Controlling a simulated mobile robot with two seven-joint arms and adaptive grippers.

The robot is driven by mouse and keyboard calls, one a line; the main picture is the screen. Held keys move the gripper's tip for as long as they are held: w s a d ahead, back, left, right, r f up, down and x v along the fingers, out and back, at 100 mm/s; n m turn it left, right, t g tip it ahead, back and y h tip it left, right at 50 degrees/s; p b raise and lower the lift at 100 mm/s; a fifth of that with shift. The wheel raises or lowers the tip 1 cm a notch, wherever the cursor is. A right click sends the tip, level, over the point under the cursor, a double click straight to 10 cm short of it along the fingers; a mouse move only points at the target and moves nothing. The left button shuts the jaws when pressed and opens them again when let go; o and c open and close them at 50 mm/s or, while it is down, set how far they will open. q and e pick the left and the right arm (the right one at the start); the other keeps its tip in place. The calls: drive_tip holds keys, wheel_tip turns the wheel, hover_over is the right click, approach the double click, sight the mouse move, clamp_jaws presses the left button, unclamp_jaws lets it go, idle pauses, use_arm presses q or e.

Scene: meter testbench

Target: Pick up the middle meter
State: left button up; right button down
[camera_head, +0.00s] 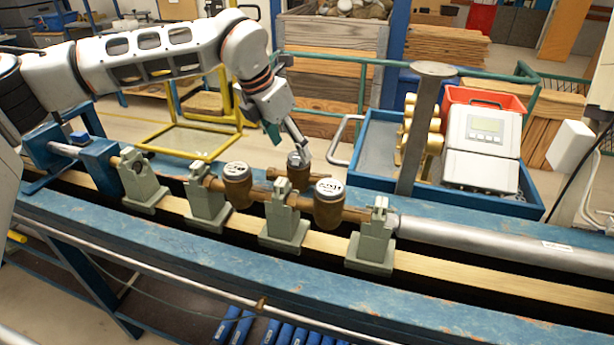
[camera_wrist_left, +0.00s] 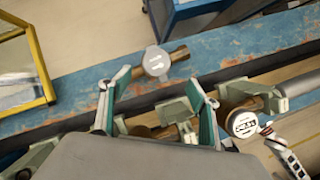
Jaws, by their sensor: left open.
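The middle meter (camera_head: 298,170) has a grey round top and a brown pipe piece; it sits behind the line of the other two. In the left wrist view, the middle meter (camera_wrist_left: 155,63) is over the blue back rail, just beyond the fingertips. My left gripper (camera_head: 289,143) is open and empty, pointing down just above this meter. Its two fingers show apart in the left wrist view (camera_wrist_left: 158,82). The left meter (camera_head: 237,184) and right meter (camera_head: 328,203) are brown with white dials, held in the clamp row.
Several grey-green clamps (camera_head: 284,224) stand along the blue bench (camera_head: 180,238). A steel post (camera_head: 421,130) rises right of the meters, before a blue cart (camera_head: 530,196) with a grey device (camera_head: 483,150). A yellow frame (camera_head: 180,153) stands behind the bench.

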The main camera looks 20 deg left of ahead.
sight(295, 157)
use_arm(q)
drive_tip(key=x, duration=0.7)
drive_tip(key=shift+w+a+f, duration=0.25)
drive_tip(key=shift+w+a, duration=0.05)
drive_tip(key=shift+w, duration=0.05)
clamp_jaws()
drive_tip(key=shift+r, duration=0.15)
